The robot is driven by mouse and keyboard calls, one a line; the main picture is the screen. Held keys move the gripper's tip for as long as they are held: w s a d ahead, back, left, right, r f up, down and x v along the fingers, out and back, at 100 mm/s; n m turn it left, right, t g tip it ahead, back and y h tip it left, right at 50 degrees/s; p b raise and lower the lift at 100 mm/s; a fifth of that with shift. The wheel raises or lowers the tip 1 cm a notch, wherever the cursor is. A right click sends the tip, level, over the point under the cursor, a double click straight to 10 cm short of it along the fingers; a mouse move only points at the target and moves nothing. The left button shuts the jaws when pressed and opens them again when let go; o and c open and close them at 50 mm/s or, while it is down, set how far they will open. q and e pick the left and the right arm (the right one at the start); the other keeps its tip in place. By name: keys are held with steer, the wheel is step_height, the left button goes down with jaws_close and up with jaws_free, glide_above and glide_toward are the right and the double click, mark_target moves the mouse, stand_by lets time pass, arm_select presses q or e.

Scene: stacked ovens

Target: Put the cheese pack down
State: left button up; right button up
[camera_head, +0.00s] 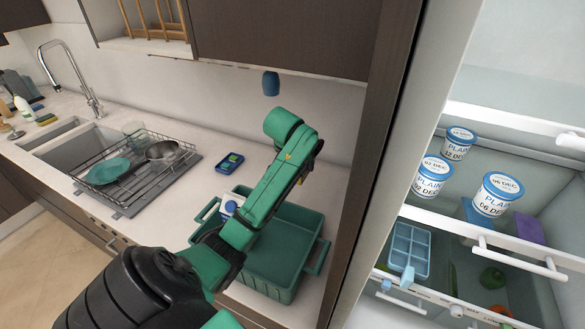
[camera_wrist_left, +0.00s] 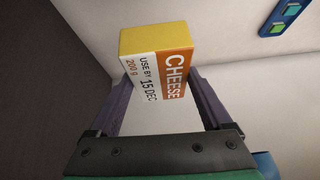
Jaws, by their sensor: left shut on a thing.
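The cheese pack (camera_wrist_left: 157,63) shows in the left wrist view, yellow on one end with a white and orange label reading "CHEESE" and "USE BY 15 DEC". My left gripper (camera_wrist_left: 160,84) is shut on it, one dark finger on each side. A pale surface lies behind the pack; I cannot tell whether the pack touches it. My right gripper is in neither view.
A white counter (camera_head: 150,216) holds a dish rack (camera_head: 125,190) and a blue tray (camera_head: 231,162) with green parts. A blue-and-white carton (camera_head: 229,206) is in the crate. An open fridge with several white tubs (camera_head: 495,195) stands right, beyond a dark panel.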

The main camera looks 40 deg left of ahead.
arm_select(q)
step_height(320, 180, down, 17)
steer(key=p, duration=0.3)
steer(key=shift+w, duration=0.1)
steer(key=shift+w+a+f, duration=0.1)
steer(key=shift+a, duration=0.05)
steer(key=o, duration=1.6)
steer(key=shift+c, duration=0.2)
